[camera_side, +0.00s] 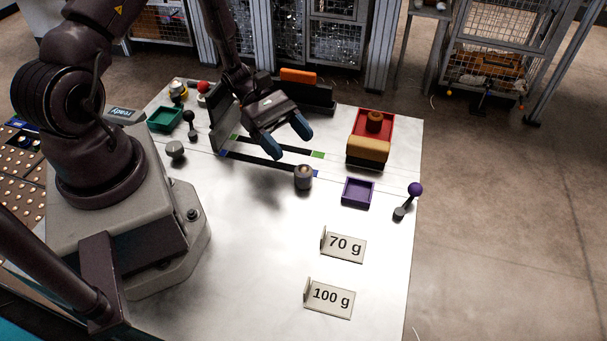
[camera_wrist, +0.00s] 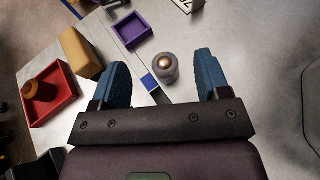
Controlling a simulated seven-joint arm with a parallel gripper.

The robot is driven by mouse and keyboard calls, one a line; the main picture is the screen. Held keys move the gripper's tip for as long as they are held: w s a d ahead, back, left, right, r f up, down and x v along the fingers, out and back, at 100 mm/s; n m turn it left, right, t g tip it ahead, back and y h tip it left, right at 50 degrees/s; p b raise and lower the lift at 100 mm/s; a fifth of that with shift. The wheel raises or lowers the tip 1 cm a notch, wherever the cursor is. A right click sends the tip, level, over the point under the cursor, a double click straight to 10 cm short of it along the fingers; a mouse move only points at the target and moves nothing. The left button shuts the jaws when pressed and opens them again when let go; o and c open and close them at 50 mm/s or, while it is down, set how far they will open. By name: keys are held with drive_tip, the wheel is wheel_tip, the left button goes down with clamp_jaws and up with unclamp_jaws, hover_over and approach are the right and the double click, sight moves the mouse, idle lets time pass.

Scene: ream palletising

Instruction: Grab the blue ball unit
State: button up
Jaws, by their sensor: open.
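No plainly blue ball shows in either view. The nearest in colour is a purple ball (camera_side: 416,189) on a short dark stem, tilted, at the table's right edge. A red ball (camera_side: 202,87) and a dark ball (camera_side: 188,116) stand at the back left, and a grey rounded knob (camera_side: 175,149) is nearer my base. My gripper (camera_side: 286,136) is open and empty above the table, its blue fingers apart. In the wrist view a grey cylinder with a coppery top (camera_wrist: 166,66) appears between the fingertips; in the side view it stands right of and nearer than them.
A purple tray (camera_side: 357,204) lies right of the cylinder. A red tray (camera_side: 388,123) with a brown round piece and a tan block (camera_side: 368,149) stand behind. Dark upright panels and an orange block (camera_side: 298,76) are behind my gripper. The front table is clear except two weight signs (camera_side: 343,245).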

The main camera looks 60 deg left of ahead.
sight(299, 166)
drive_tip(key=shift+f, duration=0.75)
drive_tip(key=f, duration=0.3)
drive_tip(key=shift+d+f, duration=0.15)
drive_tip(key=shift+d, duration=0.1)
drive_tip(key=shift+w+d+f, duration=0.2)
drive_tip(key=shift+d, duration=0.4)
drive_tip(key=shift+w+d+f, duration=0.15)
drive_tip(key=shift+d+f, duration=0.05)
drive_tip(key=shift+d, duration=0.3)
drive_tip(key=c, duration=1.1)
drive_tip(key=shift+r, duration=0.1)
